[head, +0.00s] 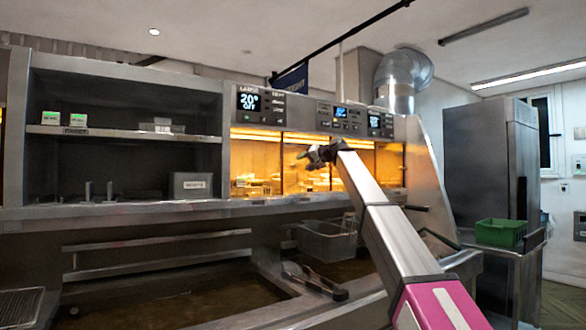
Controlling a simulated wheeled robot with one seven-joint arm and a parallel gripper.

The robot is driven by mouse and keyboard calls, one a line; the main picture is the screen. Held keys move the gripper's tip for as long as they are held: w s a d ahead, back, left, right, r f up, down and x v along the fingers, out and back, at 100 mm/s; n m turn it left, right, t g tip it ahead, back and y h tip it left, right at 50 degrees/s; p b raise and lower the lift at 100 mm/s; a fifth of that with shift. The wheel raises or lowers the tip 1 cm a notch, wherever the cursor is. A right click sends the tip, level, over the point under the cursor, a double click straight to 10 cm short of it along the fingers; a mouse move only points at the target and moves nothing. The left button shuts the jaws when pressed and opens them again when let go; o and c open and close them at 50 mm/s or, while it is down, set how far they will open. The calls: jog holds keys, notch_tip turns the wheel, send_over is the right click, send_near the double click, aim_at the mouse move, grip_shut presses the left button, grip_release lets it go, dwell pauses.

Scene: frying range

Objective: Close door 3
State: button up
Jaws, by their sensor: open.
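A lit warming cabinet (258,143) with an orange glow and several glass-fronted bays stands at the middle of the head view. No number for door 3 is readable, and I cannot tell which bay front is door 3 or whether it is open. My gripper (309,153) is in front of the cabinet's middle bays, small and dark at the end of my arm. Its jaws are open and nothing shows between them. I cannot tell whether it touches the cabinet. My arm hides part of the right bays.
Control panels with displays (250,102) sit above the bays. A fry basket (328,241) hangs below the ledge, and tongs (315,281) lie by the fryer wells. A green bin (500,233) stands at right beside a tall steel fridge (477,160). Open shelves (125,132) are at left.

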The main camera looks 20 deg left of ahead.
aim_at(294, 165)
jog(key=x, duration=0.6)
jog(key=shift+w+a+f, duration=0.15)
jog(key=shift+w+a, duration=0.05)
jog(key=shift+a, duration=0.15)
grip_shut()
jog(key=shift+s, duration=0.15)
